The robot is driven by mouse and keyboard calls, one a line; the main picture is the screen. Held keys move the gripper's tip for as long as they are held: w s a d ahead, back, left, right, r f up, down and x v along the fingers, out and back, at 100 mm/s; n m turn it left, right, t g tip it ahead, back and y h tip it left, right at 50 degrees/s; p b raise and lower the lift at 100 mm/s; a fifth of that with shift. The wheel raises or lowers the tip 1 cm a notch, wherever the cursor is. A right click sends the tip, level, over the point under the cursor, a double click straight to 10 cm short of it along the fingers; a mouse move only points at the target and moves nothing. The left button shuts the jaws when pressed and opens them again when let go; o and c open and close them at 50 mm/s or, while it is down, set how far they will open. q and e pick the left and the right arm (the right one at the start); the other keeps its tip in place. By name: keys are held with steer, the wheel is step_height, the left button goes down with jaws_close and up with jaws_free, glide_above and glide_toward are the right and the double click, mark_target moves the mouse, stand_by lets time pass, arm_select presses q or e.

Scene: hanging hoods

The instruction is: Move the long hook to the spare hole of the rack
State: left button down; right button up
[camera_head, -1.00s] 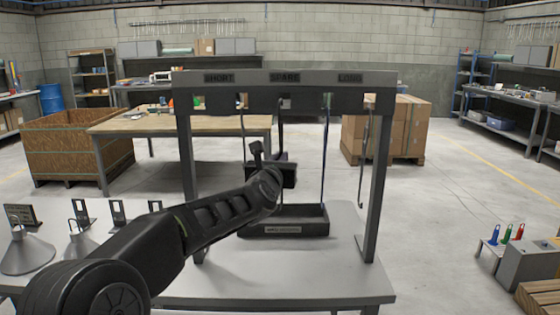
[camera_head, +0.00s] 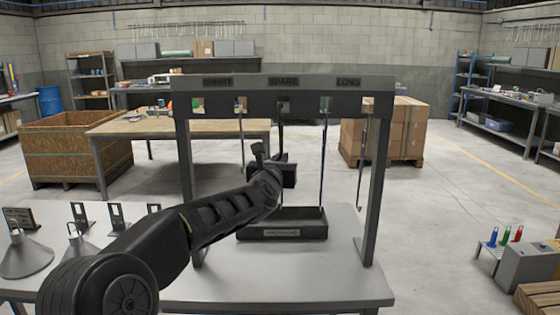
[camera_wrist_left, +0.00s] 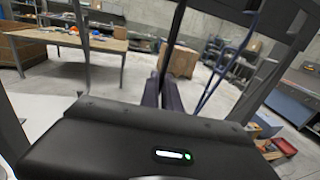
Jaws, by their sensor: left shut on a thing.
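The dark grey rack (camera_head: 187,180) stands on a grey table, with labels SHORT, SPARE and LONG on its top beam. My left gripper (camera_head: 282,172) is below the SPARE label, shut on a dark rod (camera_head: 280,125), apparently the long hook. The rod rises to the beam at the spare hole; whether it is seated cannot be told. My right gripper is not in view.
A thin grey hook (camera_head: 241,140) hangs left, a blue one (camera_head: 323,160) right of the gripper, and a grey one (camera_head: 362,165) near the right post. A black tray (camera_head: 283,233) sits below. Cone-shaped hoods (camera_head: 27,258) stand at left. The table's front right is clear.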

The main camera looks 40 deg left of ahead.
arm_select(q)
steer(key=shift+w, duration=0.15)
stand_by(0.3)
steer(key=shift+x, duration=1.4)
steer(key=shift+f+b, duration=1.3)
steer(key=shift+b, duration=0.35)
steer(key=c, duration=1.5)
jaws_free()
